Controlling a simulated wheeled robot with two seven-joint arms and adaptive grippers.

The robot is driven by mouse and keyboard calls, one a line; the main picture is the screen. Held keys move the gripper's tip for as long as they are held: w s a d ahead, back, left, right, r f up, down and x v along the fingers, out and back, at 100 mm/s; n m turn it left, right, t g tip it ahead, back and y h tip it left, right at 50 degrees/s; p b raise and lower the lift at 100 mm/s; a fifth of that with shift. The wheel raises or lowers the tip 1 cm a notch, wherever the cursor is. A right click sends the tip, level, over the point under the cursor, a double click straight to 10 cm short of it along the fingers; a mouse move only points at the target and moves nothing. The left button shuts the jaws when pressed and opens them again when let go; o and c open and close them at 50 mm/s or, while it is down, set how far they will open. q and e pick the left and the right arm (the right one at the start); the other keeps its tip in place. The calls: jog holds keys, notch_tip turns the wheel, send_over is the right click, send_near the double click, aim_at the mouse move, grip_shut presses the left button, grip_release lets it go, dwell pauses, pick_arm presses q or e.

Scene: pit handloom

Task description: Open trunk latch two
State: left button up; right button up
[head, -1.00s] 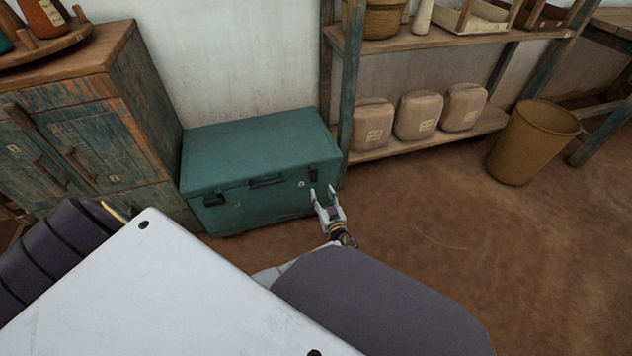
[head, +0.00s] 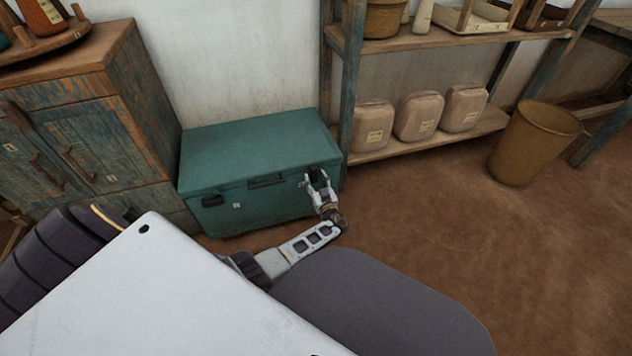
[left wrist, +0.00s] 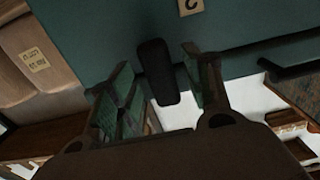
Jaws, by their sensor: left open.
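The closed teal trunk (head: 255,145) stands on the floor against the wall. Its right-hand dark latch (head: 317,174) is on the front face near the right end. In the left wrist view this latch (left wrist: 154,72) hangs between the fingers, beside a label reading 2 (left wrist: 190,6). My left gripper (head: 318,183) is open, its fingers on either side of the latch; I cannot tell whether they touch it. It also fills the lower part of the left wrist view (left wrist: 158,80). My right gripper is not in view.
A second dark latch (head: 213,201) and a handle (head: 267,181) are on the trunk's front. A worn cabinet (head: 80,120) stands close on the left. A shelf (head: 400,150) with tan packages (head: 418,117) and a bin (head: 533,143) are right. The floor (head: 450,230) there is clear.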

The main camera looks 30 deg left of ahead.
pick_arm(q)
jog(key=c, duration=1)
